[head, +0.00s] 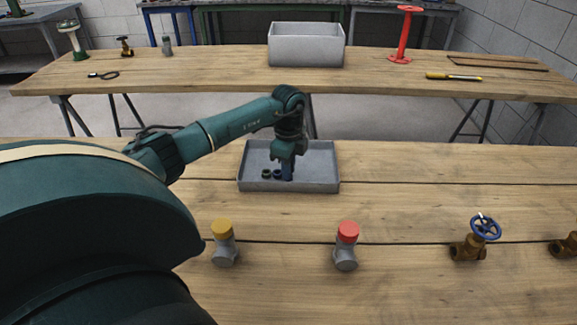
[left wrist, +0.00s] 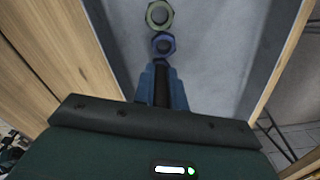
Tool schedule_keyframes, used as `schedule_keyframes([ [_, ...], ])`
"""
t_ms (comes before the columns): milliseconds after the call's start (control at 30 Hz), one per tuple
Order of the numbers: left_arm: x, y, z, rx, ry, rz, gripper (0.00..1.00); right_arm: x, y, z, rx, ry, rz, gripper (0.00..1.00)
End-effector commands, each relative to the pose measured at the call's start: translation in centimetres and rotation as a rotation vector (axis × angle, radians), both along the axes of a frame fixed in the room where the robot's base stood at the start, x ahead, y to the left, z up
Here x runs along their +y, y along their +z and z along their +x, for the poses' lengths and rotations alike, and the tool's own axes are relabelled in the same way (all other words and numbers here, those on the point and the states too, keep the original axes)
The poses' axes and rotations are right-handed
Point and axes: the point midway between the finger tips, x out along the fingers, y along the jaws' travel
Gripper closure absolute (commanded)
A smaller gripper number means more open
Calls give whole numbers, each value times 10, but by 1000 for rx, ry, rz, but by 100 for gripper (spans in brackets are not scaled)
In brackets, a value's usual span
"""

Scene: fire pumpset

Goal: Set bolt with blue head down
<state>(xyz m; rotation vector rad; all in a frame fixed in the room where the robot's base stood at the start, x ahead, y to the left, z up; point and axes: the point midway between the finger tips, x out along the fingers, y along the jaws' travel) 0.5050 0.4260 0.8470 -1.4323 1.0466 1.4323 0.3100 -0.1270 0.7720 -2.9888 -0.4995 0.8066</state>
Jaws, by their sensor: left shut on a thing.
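The grey tray (head: 325,184) lies on the near bench. My left gripper (head: 288,176) reaches down into its front middle part. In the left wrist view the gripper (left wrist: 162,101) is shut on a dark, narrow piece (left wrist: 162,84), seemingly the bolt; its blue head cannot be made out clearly. Just beyond the fingers lie a blue hex ring (left wrist: 163,38) and a green hex ring (left wrist: 159,10) on the tray floor. In the head view they are small dark shapes left of the fingers. Whether the held piece touches the tray floor is unclear. My right gripper is not in view.
On the near bench, in front of the tray, stand a yellow-capped pipe fitting (head: 223,245), a red-capped one (head: 347,248) and a brass valve with blue wheel (head: 470,246). The far bench holds a grey bin (head: 306,46) and a red stand (head: 402,38). Bench right of the tray is clear.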

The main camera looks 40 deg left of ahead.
Motion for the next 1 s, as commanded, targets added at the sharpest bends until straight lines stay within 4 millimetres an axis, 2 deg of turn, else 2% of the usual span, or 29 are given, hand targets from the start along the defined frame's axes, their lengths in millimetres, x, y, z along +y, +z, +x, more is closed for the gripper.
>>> schedule_keyframes([
  [33, 0, -1, 0, 1, 0, 0, 85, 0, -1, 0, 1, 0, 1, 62],
  [267, 0, -1, 0, 1, -1, 0, 66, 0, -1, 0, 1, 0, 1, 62],
  [600, 0, 6, 0, 0, -1, 0, 65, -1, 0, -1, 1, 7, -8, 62],
  [767, 0, 31, 1, -5, -2, 1, 65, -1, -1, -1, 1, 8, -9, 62],
  [1000, 0, 84, 1, -4, -1, 0, 65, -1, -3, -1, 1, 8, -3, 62],
])
